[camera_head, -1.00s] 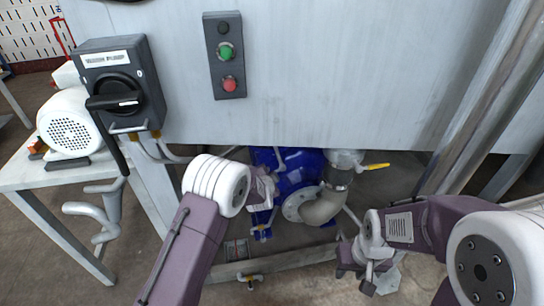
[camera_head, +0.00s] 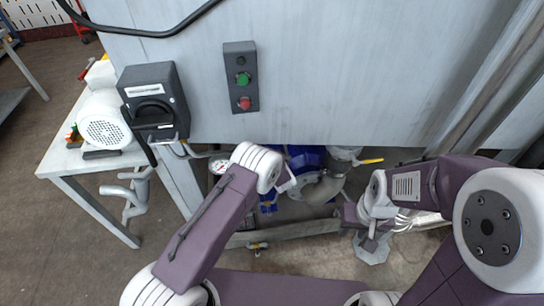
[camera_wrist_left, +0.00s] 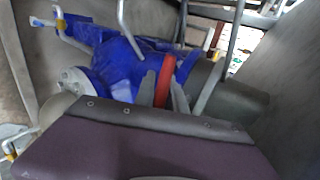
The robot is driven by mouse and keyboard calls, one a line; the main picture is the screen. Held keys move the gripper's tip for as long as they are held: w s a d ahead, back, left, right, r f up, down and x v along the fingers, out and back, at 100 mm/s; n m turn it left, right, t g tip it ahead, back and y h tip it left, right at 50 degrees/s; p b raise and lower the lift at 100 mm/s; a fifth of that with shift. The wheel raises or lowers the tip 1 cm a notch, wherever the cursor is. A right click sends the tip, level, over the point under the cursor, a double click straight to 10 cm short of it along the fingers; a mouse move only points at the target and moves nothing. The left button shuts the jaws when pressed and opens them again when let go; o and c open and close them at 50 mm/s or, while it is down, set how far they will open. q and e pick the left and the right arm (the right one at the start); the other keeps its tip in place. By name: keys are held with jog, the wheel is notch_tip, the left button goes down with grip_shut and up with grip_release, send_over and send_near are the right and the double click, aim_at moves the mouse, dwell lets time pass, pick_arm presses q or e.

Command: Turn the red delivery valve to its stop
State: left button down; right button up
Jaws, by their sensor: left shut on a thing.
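The red valve handle (camera_wrist_left: 165,68) shows in the left wrist view as a red bar, standing in front of the blue pump body (camera_wrist_left: 115,62). My left gripper (camera_wrist_left: 164,84) is shut on this handle, one grey finger on each side of it. In the head view the red handle is hidden behind my left wrist, and the left fingers are mostly hidden too. The blue pump (camera_head: 306,158) shows there under the grey tank. My right gripper (camera_head: 371,242) hangs low to the right of the pump, apart from it; its finger gap is unclear.
A yellow-handled valve (camera_head: 370,161) sits on the pipe right of the pump. A grey panel with green and red buttons (camera_head: 241,78) and a black rotary switch box (camera_head: 154,103) are on the tank front. A white motor (camera_head: 104,122) stands on the left table.

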dwell(0.3)
pick_arm(q)
jog(key=c, duration=1.4)
grip_release()
jog(key=shift+r, duration=0.1)
jog(key=p+v, duration=0.2)
jog(key=v, duration=0.7)
